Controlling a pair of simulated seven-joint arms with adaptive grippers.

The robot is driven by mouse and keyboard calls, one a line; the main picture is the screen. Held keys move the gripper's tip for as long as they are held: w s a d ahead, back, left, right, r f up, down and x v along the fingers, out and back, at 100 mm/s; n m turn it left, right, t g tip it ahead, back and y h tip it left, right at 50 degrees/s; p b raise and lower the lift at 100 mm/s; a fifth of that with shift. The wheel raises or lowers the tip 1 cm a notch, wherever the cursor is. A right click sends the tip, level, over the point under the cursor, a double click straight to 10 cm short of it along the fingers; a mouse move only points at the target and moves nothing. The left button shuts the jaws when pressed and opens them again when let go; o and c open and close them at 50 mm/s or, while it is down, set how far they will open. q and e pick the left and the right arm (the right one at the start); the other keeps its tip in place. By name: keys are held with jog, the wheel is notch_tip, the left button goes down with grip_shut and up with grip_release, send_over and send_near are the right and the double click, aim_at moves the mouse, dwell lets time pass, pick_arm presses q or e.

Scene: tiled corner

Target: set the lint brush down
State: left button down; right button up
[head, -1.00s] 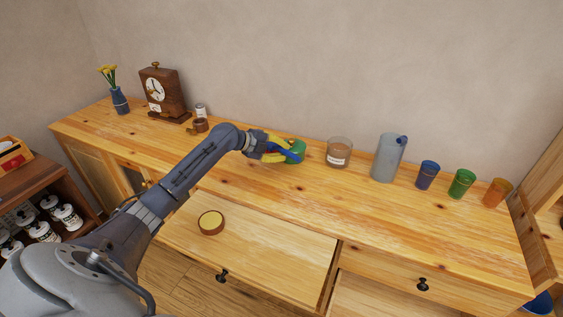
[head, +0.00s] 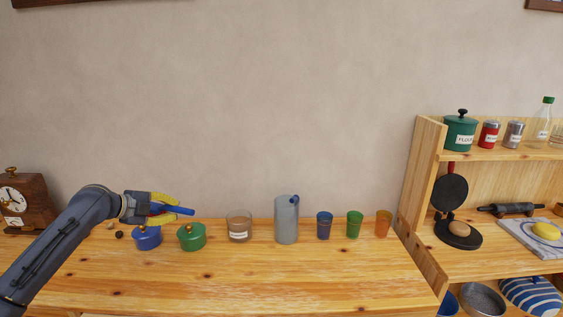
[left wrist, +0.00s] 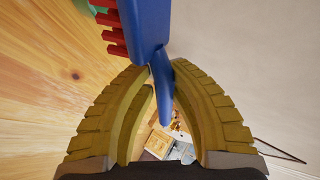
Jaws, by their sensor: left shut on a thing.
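The lint brush (head: 181,210) is blue and sticks out to the right from my left gripper (head: 170,204) in the head view. In the left wrist view the brush (left wrist: 150,25) shows a blue body with red bristles on its left side. Its handle passes down between the yellow pads of my left gripper (left wrist: 165,95), which is shut on it. My right gripper does not show.
A green lidded pot (head: 192,237), a candle jar (head: 239,227), a grey pitcher (head: 286,222) and blue, green and orange cups line the counter's back. A clock (head: 20,200) stands at the left. The front counter is clear. A shelf unit (head: 430,185) stands at the right.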

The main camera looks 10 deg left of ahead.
pick_arm(q)
jog(key=s+d+f+n+y, duration=0.3)
jog(key=s+d, duration=0.5)
jog(key=d, duration=0.3)
jog(key=s+d+f+n+t+y, duration=0.1)
jog(key=s+d+f+n+y, duration=0.1)
jog(key=s+d, duration=0.6)
jog(key=d+f, duration=0.1)
jog(key=d, duration=0.2)
jog(key=shift+s+d+n+y, duration=0.2)
jog(key=shift+d+n+y, duration=0.05)
jog(key=shift+n+y, duration=0.15)
